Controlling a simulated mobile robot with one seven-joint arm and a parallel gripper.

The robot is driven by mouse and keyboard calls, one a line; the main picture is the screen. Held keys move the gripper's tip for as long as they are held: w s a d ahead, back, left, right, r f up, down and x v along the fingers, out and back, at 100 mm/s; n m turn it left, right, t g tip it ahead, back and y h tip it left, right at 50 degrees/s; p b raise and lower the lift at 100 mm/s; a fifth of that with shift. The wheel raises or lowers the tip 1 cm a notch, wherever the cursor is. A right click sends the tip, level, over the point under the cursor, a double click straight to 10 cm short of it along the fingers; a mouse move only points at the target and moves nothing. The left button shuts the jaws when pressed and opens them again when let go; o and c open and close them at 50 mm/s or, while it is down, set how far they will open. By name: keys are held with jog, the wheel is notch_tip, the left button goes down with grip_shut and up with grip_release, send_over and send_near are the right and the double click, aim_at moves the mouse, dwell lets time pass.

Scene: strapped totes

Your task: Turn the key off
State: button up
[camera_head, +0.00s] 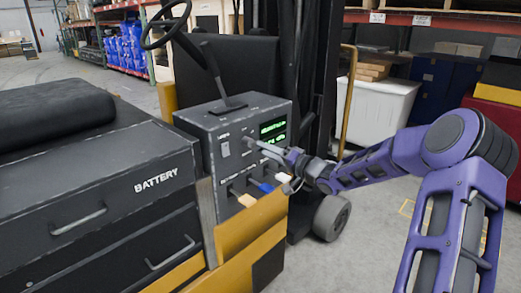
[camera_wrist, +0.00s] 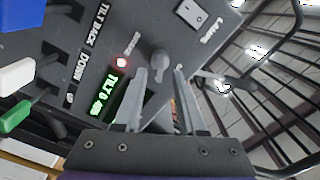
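The grey control panel (camera_head: 225,140) of a forklift stands in the middle of the head view. In the wrist view, the dark grey key (camera_wrist: 160,63) sticks out of the panel, between a red light and a rocker switch. My gripper (camera_wrist: 160,76) is open, one finger on each side of the key's line, with a gap visible between the fingertips. I cannot tell if either fingertip touches the key. In the head view, my gripper (camera_head: 250,144) reaches the panel from the right and hides the key.
The panel has a rocker switch (camera_head: 225,149), a green-text display (camera_head: 273,130) and several coloured levers, including a blue one (camera_head: 262,185). A black lever (camera_head: 215,75) stands on top. The battery drawers (camera_head: 120,190) lie left. A white bin (camera_head: 380,112) stands behind my arm.

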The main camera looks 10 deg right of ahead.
jog(key=shift+x, duration=1.45)
jog(key=shift+c, duration=0.3)
grip_shut()
